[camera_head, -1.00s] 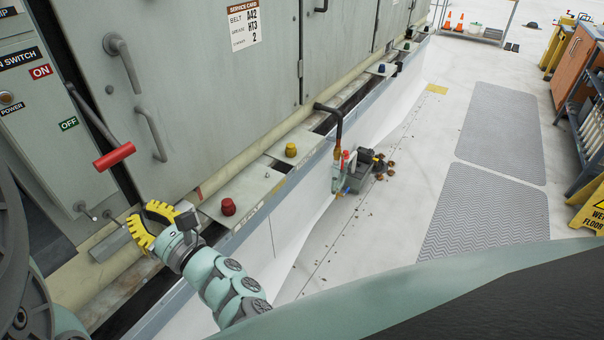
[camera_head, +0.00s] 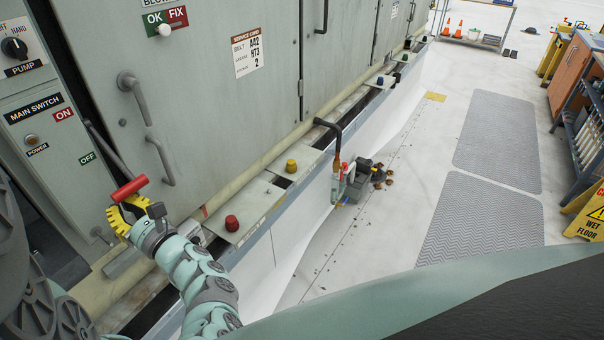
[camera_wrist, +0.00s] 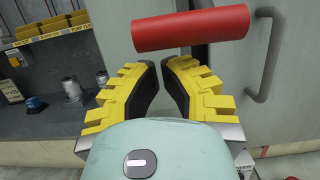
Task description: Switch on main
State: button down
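The main switch is a grey lever with a red handle grip (camera_head: 129,188) on the cabinet's left panel. The lever (camera_head: 106,147) slants down, with its grip beside and below the OFF label (camera_head: 87,158); the ON label (camera_head: 63,114) is higher up. My gripper (camera_head: 116,214) is just below the red grip. In the wrist view the red grip (camera_wrist: 190,28) lies across the top, beyond the yellow fingertips. The fingers (camera_wrist: 161,68) are apart with nothing between them. I cannot tell whether a finger touches the grip.
The cabinet door handle (camera_head: 160,160) is right of the lever. A ledge below carries a red knob (camera_head: 231,223) and a yellow knob (camera_head: 291,166). A wet floor sign (camera_head: 590,215) stands at right.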

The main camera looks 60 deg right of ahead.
jog(key=shift+s+d+r, duration=0.1)
jog(key=shift+s+r, duration=0.2)
jog(key=shift+r, duration=0.05)
jog(key=shift+s, duration=0.25)
jog(key=shift+r, duration=0.2)
